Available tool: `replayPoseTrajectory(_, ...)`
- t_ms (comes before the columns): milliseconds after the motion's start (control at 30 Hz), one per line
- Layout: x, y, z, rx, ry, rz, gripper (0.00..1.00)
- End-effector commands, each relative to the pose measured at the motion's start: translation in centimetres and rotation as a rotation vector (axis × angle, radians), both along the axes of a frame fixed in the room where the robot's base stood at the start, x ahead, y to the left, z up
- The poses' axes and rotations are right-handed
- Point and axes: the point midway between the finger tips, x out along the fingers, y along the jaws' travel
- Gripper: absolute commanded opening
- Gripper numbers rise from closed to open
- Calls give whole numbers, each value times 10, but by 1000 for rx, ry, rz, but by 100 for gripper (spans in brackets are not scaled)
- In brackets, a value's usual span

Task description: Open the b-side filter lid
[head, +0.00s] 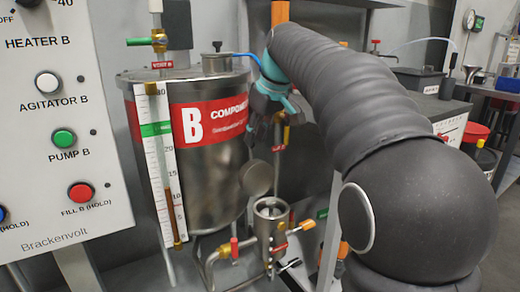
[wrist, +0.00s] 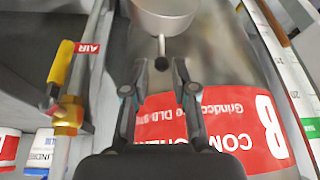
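The b-side filter housing (head: 271,222) is a small metal cylinder in front of the B tank; its top looks uncovered in the head view. A round metal disc (head: 256,178), which looks like the filter lid, stands tilted up at its rear left. In the head view my gripper (head: 262,128) is above the disc, partly hidden by my arm.
The B tank (head: 215,160) with its red label is close beside my gripper. A yellow-handled air valve (wrist: 60,65) stands on a pipe nearby. A sight tube with scale (head: 165,160) and a button panel (head: 60,130) are left. Red and orange valve handles surround the filter.

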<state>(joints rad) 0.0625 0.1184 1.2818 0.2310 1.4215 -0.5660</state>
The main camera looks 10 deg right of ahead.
Motion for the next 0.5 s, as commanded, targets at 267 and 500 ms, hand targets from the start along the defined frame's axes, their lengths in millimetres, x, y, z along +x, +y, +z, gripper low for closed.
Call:
replayPoseTrajectory(267, 10, 7, -31, 1, 0, 0, 27)
replayPoseTrajectory(500, 12, 8, -35, 0, -1, 0, 27)
